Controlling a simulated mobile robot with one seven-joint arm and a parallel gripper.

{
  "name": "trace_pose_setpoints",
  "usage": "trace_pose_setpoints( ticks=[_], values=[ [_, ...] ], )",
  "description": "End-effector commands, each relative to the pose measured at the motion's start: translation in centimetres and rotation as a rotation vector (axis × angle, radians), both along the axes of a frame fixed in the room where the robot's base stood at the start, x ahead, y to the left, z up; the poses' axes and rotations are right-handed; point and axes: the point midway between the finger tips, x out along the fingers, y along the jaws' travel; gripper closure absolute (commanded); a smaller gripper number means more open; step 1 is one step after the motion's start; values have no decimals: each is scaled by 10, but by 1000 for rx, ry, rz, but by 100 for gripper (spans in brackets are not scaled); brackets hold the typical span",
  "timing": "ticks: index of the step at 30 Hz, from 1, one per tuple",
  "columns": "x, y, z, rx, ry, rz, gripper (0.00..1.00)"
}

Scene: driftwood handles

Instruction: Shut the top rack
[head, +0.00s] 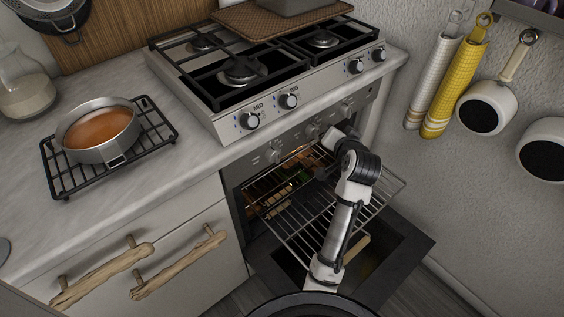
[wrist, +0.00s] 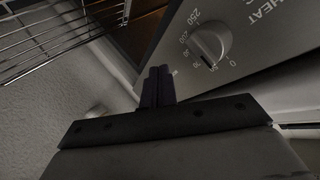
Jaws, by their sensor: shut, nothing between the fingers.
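The oven's wire top rack (head: 290,226) is pulled out and sticks forward over the lowered oven door (head: 405,240). Its wires also show at the upper left of the wrist view (wrist: 45,40). My arm crosses above the rack in the head view and hides part of it. My gripper (wrist: 157,86) is shut and empty, its fingertips close to the oven's control panel (wrist: 225,50) beside a temperature knob (wrist: 210,43). The rack appears apart from the fingers. In the head view the fingertips are hidden behind my arm, near the oven front.
Gas burners (head: 243,70) are above the oven. A pan of orange-brown liquid (head: 100,130) stands on a black trivet (head: 65,178) on the left counter. Drawers with driftwood handles (head: 180,262) are left of the oven. Pans and towels (head: 450,85) hang on the right wall.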

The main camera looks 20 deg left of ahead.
Motion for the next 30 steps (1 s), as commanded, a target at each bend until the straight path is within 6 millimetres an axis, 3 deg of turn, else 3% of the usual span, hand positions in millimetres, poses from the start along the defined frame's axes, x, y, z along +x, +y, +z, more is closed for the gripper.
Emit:
trace_pose_setpoints(
  ticks=[1, 3, 6, 9, 17, 30],
  values=[
    [-4, 7, -26, 80, 83, 23, 100],
    [-13, 16, -58, 197, 196, 51, 100],
    [-29, 27, -97, 364, 356, 85, 100],
    [-45, 35, -124, 498, 483, 105, 100],
    [-58, 45, -145, 622, 596, 125, 100],
    [-17, 105, -185, 618, 593, 126, 100]
  ],
)
